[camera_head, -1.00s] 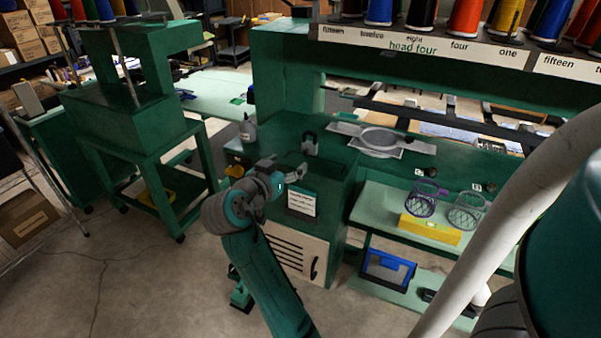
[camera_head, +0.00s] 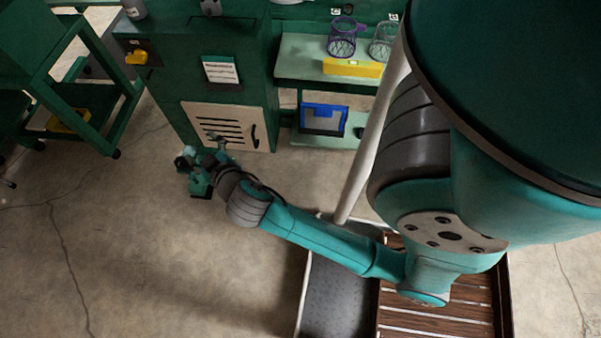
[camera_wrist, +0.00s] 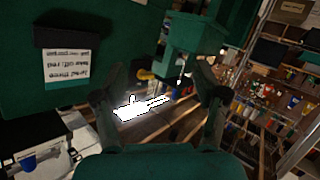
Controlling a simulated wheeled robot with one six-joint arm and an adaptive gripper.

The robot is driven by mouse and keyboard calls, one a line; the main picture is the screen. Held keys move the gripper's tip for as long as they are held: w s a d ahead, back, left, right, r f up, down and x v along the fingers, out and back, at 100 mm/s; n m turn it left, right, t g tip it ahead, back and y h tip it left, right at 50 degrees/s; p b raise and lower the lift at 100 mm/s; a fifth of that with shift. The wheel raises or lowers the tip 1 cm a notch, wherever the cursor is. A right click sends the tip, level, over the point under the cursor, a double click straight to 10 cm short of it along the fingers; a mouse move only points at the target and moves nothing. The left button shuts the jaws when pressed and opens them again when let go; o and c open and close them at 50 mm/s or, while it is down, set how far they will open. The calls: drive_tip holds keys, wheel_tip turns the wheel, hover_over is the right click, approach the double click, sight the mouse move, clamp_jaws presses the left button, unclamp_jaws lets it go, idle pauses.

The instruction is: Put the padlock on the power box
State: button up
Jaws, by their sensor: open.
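A small grey, padlock-like object (camera_head: 210,7) stands on the green cabinet top at the upper edge of the head view, partly cut off. The green cabinet (camera_head: 262,75) has a white label, a slotted pale panel and a yellow handle (camera_head: 137,57) at its left; which part is the power box I cannot tell for certain. My gripper (camera_head: 212,148) is low in front of the slotted panel, below the cabinet top and apart from the padlock. In the wrist view its fingers (camera_wrist: 160,95) are spread with nothing between them. The padlock cannot be made out there.
A shelf to the right holds mesh cups (camera_head: 342,38), a yellow block (camera_head: 352,68) and a blue-framed bin (camera_head: 322,119). A green wheeled stand (camera_head: 85,95) is at the left. Open floor lies at the lower left.

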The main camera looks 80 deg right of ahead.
drive_tip(key=s+a+f+n+t+y, duration=0.1)
drive_tip(key=s+a+f+n+y, duration=0.25)
drive_tip(key=s+a, duration=0.4)
drive_tip(key=s+a+r+y, duration=0.1)
drive_tip(key=s+a+y, duration=0.1)
drive_tip(key=s, duration=0.4)
drive_tip(key=s+a+r+t+y, duration=0.1)
drive_tip(key=s+a+r, duration=0.1)
drive_tip(key=s+a, duration=0.2)
drive_tip(key=s+a+r+t+y, duration=0.1)
drive_tip(key=s+a+r+y, duration=0.1)
drive_tip(key=s, duration=0.8)
drive_tip(key=shift+a+n+y, duration=0.35)
drive_tip(key=shift+a, duration=0.45)
